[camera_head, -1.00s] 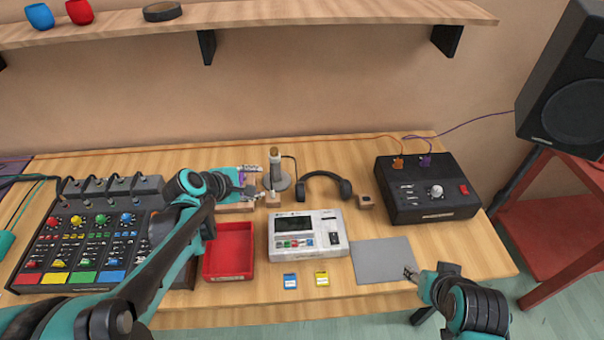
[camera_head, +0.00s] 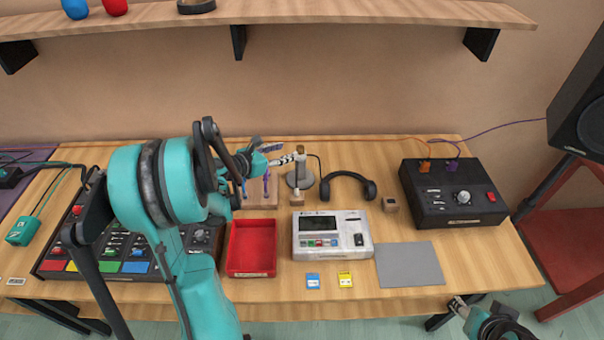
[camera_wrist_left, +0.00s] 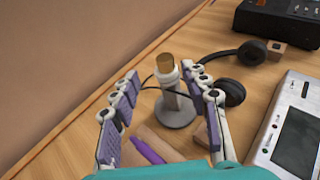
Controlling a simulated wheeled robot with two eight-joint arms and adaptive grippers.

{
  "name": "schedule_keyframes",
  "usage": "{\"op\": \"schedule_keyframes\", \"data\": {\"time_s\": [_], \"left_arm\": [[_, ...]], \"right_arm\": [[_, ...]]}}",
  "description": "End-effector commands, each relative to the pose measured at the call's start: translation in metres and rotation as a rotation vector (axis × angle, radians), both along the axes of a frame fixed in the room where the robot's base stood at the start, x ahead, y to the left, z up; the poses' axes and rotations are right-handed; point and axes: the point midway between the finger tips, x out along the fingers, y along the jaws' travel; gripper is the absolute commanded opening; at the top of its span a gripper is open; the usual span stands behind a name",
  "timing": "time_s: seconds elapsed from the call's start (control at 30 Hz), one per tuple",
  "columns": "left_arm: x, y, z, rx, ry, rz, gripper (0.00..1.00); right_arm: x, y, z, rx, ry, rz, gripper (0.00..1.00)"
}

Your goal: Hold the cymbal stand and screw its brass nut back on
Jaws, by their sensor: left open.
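A small grey stand on a round base (camera_head: 306,181) stands at the table's back, with a brass-coloured cylinder (camera_head: 299,149) on top. In the left wrist view the base (camera_wrist_left: 176,113) and the brass cylinder (camera_wrist_left: 165,63) show upright beyond the fingers. I cannot tell whether this is the cymbal stand and its nut. My left gripper (camera_head: 290,151) is open beside its upper part; in the wrist view its fingers (camera_wrist_left: 164,78) lie either side of the post, with no clear contact. My right gripper (camera_head: 461,302) is at the table's front right, away from everything; its jaws are too small to judge.
A wooden block (camera_head: 262,202) and a purple rod (camera_wrist_left: 148,151) lie under the left gripper. Headphones (camera_head: 347,177), a small wooden cube (camera_head: 390,204), a white device (camera_head: 365,235), a red tray (camera_head: 250,273) and a grey mat (camera_head: 410,264) surround the stand. A shelf (camera_head: 330,10) hangs above.

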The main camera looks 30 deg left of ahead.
Motion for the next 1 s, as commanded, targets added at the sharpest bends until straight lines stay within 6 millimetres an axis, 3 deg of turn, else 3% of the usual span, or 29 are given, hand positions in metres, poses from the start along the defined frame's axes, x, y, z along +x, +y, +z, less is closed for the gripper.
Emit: {"op": "schedule_keyframes", "data": {"time_s": [0.23, 0.63, 1.0], "left_arm": [[0.022, -0.006, -0.010, 0.002, -0.001, -0.002, 0.46], [0.028, -0.010, -0.013, 0.002, 0.000, -0.003, 0.46], [0.068, -0.024, -0.030, 0.002, -0.002, -0.002, 0.46]], "right_arm": [[0.000, 0.000, -0.008, 0.000, 0.000, 0.000, 0.46], [0.000, 0.000, -0.012, 0.000, 0.000, 0.000, 0.46], [0.000, 0.000, -0.031, 0.000, 0.000, 0.000, 0.46]]}}
